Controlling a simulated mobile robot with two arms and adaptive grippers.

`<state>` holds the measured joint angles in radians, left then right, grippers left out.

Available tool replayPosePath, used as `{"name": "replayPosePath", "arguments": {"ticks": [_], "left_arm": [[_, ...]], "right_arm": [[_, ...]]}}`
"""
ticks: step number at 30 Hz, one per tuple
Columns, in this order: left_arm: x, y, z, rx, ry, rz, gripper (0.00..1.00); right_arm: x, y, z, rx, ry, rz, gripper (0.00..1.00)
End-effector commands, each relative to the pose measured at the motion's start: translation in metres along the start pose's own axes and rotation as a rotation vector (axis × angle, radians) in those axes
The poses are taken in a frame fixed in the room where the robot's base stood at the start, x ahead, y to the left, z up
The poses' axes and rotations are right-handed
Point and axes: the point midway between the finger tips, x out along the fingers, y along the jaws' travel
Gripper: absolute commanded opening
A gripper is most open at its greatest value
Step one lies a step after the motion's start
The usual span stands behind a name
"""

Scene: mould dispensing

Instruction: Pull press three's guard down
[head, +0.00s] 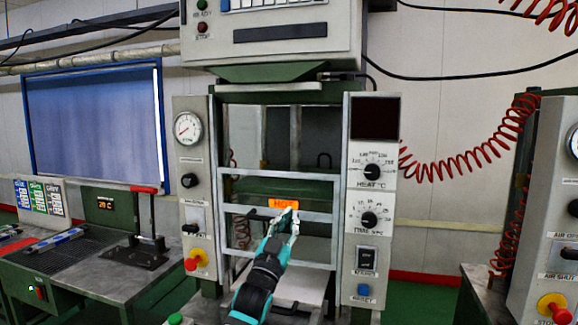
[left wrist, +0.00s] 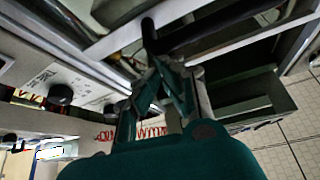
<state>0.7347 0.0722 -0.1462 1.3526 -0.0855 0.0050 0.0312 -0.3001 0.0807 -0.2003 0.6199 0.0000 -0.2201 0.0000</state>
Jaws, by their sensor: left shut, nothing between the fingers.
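The press (head: 276,85) stands in the middle of the head view, with its number not readable. Its guard (head: 318,176) is a pale metal frame of bars across the opening, and an orange HOT sign (head: 283,203) shows at its middle bar. My left gripper (head: 291,213) is in front of that bar, just below the sign. In the left wrist view the left gripper (left wrist: 165,65) has its fingers together and empty, close to a dark peg-like part (left wrist: 148,27) under a pale bar. Whether they touch, I cannot tell. My right gripper is not in view.
Control panels flank the opening, with a gauge (head: 187,128), a heat dial (head: 372,172) and a red-yellow stop button (head: 196,260). A bench with a lever tool (head: 147,225) is at left. Another machine (head: 545,210) and red coiled hose (head: 450,165) are at right.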

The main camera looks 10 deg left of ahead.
Motion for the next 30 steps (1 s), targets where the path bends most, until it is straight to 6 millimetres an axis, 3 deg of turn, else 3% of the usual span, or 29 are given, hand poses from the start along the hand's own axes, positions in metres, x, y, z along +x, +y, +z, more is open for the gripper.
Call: {"name": "replayPosePath", "arguments": {"ticks": [1, 9, 15, 30], "left_arm": [[-0.011, 0.005, 0.022, -0.001, -0.007, 0.0, 0.0], [-0.033, 0.013, 0.061, -0.001, -0.007, 0.0, 0.0], [-0.038, 0.015, 0.069, -0.001, -0.005, 0.0, 0.0], [-0.038, 0.016, 0.069, -0.001, -0.005, 0.0, 0.0]], "right_arm": [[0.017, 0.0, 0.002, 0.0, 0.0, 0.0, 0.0], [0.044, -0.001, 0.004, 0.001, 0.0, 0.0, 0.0], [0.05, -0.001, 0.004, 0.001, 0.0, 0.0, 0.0], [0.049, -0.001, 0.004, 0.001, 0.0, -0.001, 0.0]]}}
